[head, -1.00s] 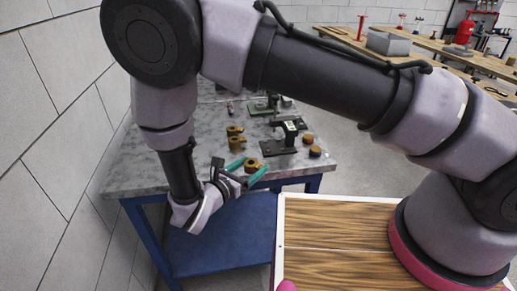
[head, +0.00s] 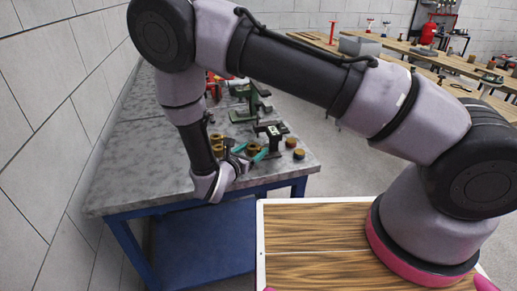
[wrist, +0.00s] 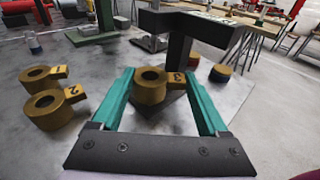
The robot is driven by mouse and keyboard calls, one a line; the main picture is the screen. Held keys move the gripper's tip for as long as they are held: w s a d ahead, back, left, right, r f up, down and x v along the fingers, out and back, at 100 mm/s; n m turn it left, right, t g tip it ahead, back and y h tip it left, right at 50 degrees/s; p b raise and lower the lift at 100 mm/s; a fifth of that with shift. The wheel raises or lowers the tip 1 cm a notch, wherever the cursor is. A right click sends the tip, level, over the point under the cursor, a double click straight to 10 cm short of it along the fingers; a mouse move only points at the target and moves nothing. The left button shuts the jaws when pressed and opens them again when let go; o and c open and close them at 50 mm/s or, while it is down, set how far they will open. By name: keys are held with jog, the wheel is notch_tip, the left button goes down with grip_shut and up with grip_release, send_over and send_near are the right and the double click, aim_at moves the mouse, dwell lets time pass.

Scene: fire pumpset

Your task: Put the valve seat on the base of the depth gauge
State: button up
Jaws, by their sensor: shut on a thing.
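A brass ring-shaped valve seat with a tag marked 3 (wrist: 151,88) is between the teal fingers of my gripper (wrist: 165,90), which is shut on it. In the head view my gripper (head: 258,154) is over the near part of the table, close to the depth gauge. The dark depth gauge (head: 271,131) stands just beyond; in the wrist view its upright and arm (wrist: 182,45) rise behind the held seat. Its dark flat base (wrist: 178,117) shows partly below the seat. I cannot tell whether seat and base touch.
Two more brass seats, tagged 1 (wrist: 38,78) and 2 (wrist: 50,108), lie left of my gripper. Small round dark-and-brown pieces (wrist: 220,72) lie to the right of the gauge. A green stand (wrist: 105,22) is further back. The grey marble tabletop (head: 140,175) is clear at left.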

aim_at(257, 146)
jog(key=x, duration=0.4)
jog(key=shift+d+r, duration=0.1)
jog(key=shift+r, duration=0.15)
jog(key=shift+s+f, duration=0.2)
jog(key=shift+f, duration=0.45)
jog(key=shift+f, duration=0.1)
jog(key=o, duration=1.6)
jog(key=v, duration=1.2)
